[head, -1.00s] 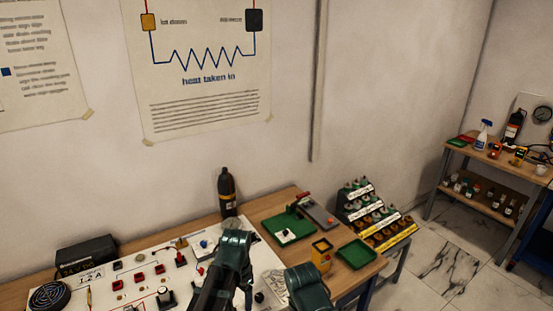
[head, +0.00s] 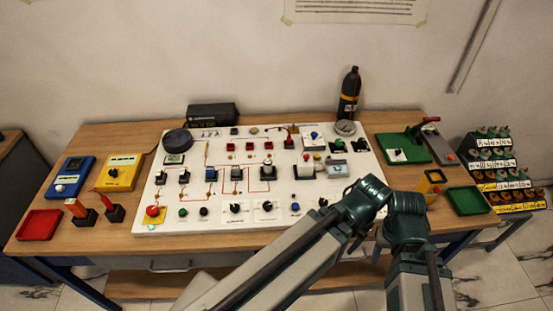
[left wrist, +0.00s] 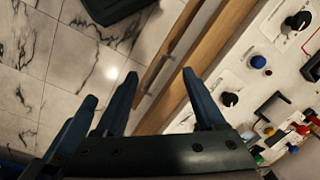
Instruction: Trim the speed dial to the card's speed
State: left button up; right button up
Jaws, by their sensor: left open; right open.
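The white panel (head: 215,222) on the table carries several dials. Two black knobs on white plates, a left one (head: 236,208) and a right one (head: 267,206), sit along its front edge. Their labels are too small to read, so I cannot tell which is the speed dial or find the speed card. The left wrist view shows a black knob (left wrist: 229,98) and another one (left wrist: 299,20). My left gripper (left wrist: 158,95) is open and empty near the table's front edge, touching no knob. My right arm shows bent in the head view; its fingers are out of frame.
A blue knob (head: 295,208) and a red button (head: 152,211) stand near the black knobs. A red tray (head: 40,225) and yellow meter (head: 121,172) are at the left, a green tray (head: 468,200) and dark bottle (head: 349,95) at the right. My arm links cover the panel's front right.

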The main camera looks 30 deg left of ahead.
aim_at(234, 207)
jog(key=u, duration=1.55)
jog(key=z, duration=1.05)
jog(key=k+j, duration=0.1)
jog(key=j, duration=0.15)
jog(key=k+j+u, duration=0.1)
jog(key=j, duration=0.2)
